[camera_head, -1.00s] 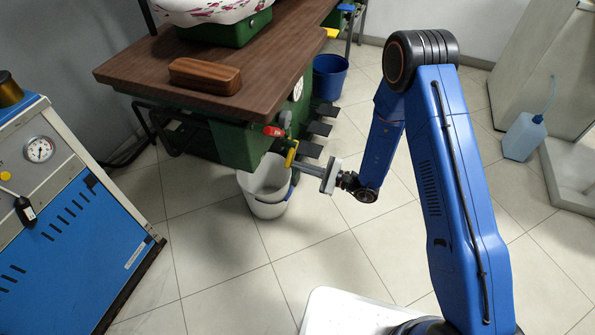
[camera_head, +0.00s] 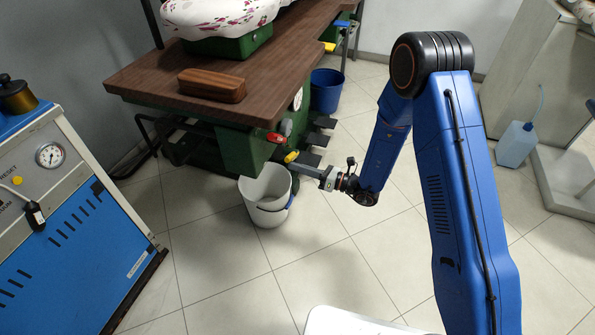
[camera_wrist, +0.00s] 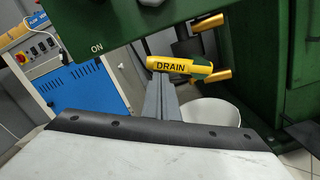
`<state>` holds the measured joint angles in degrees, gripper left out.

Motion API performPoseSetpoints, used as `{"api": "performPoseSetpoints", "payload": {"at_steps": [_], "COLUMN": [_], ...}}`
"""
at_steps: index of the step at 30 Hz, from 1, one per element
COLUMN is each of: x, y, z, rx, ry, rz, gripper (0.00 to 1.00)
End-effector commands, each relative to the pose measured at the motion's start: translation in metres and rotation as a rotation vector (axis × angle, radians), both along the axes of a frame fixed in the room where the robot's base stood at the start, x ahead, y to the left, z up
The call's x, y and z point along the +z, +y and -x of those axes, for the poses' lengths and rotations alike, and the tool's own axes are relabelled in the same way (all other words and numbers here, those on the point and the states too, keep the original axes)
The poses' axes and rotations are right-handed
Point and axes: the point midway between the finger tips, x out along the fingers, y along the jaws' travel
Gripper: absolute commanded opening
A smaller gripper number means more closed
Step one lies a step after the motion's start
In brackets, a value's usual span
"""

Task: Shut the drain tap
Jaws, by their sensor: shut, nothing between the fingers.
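The drain tap's yellow handle, marked DRAIN (camera_wrist: 178,66), lies roughly crosswise, slightly tilted, in the wrist view. In the head view the yellow handle (camera_head: 291,156) shows small at the front of the green machine body. My gripper (camera_wrist: 162,97) is shut and empty, with its fingertips just under the handle's left part; I cannot tell whether they touch. In the head view my gripper (camera_head: 299,165) reaches in from the right, above the bucket. A brass pipe end (camera_wrist: 211,76) shows below and behind the handle.
A white bucket (camera_head: 266,202) stands on the floor below the tap. A red handle (camera_head: 276,138) is just above left. The wooden table (camera_head: 150,76) overhangs the machine. A blue cabinet with a gauge (camera_head: 92,243) stands at left. Open tiled floor lies in front.

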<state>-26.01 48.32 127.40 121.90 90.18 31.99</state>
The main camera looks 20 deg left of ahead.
Motion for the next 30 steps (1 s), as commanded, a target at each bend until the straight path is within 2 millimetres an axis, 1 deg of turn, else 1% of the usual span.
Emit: {"api": "performPoseSetpoints", "payload": {"at_steps": [3, 9, 17, 30], "x": [0.008, 0.015, 0.021, 0.023], "y": [0.0, 0.0, 0.0, 0.0], "z": [-0.001, -0.003, -0.005, -0.006], "rx": [0.0, 0.0, 0.0, -0.001], "ry": [0.089, 0.213, 0.207, 0.204], "rz": [-0.008, -0.018, -0.017, -0.018], "gripper": [0.0, 0.0, 0.0, 0.0]}}
